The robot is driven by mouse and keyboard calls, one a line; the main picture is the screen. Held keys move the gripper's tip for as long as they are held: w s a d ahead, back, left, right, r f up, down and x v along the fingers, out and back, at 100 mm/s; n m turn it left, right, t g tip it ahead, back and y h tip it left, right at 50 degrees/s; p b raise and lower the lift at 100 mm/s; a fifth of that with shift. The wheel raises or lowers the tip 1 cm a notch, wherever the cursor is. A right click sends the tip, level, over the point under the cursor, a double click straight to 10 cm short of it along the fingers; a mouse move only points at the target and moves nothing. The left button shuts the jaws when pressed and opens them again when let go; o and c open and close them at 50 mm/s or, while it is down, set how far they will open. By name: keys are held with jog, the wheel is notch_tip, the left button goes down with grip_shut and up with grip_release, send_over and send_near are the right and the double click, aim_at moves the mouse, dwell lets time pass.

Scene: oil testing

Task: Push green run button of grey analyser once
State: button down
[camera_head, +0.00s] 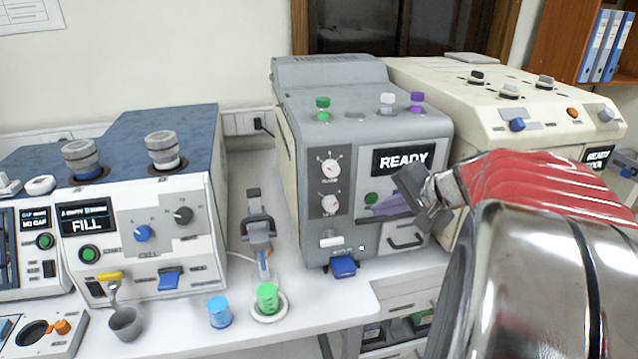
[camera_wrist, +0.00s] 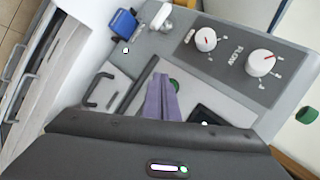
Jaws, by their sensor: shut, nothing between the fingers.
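The grey analyser (camera_head: 300,120) stands in the middle of the bench in the head view. Its dark screen (camera_head: 403,160) reads READY. The green run button (camera_head: 371,198) is on its front below the screen; in the wrist view the green button (camera_wrist: 174,84) is partly covered by the purple fingers. My gripper (camera_head: 372,209) is shut and empty, with its purple fingertips in front of the panel, just beside and below the button in the head view. I cannot tell whether the fingertips touch the panel.
Two white dials (camera_head: 330,168) are left of the button, and a handle (camera_head: 405,238) is below. A blue tab (camera_head: 343,266) sticks out at the analyser's base. A green-capped vial (camera_head: 267,298) and a blue one (camera_head: 219,312) stand on the bench in front. A cream machine (camera_head: 450,90) is at the right.

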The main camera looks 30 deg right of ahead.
jog(key=shift+w, duration=0.15)
dwell(0.4)
jog(key=shift+w+d, duration=0.1)
jog(key=shift+w, duration=0.25)
jog(key=shift+w+d, duration=0.15)
jog(key=shift+w, duration=0.2)
dwell(0.9)
jog(key=shift+s, duration=0.15)
jog(key=shift+s+a, duration=0.25)
jog(key=shift+s, duration=0.4)
jog(key=shift+s, duration=0.1)
jog(key=shift+s+a, duration=0.25)
jog(key=shift+s, duration=0.5)
jog(key=shift+s+a, duration=0.2)
jog(key=shift+s, duration=0.6)
jog(key=shift+s+a, duration=0.25)
jog(key=shift+s, duration=0.5)
jog(key=shift+a, duration=0.1)
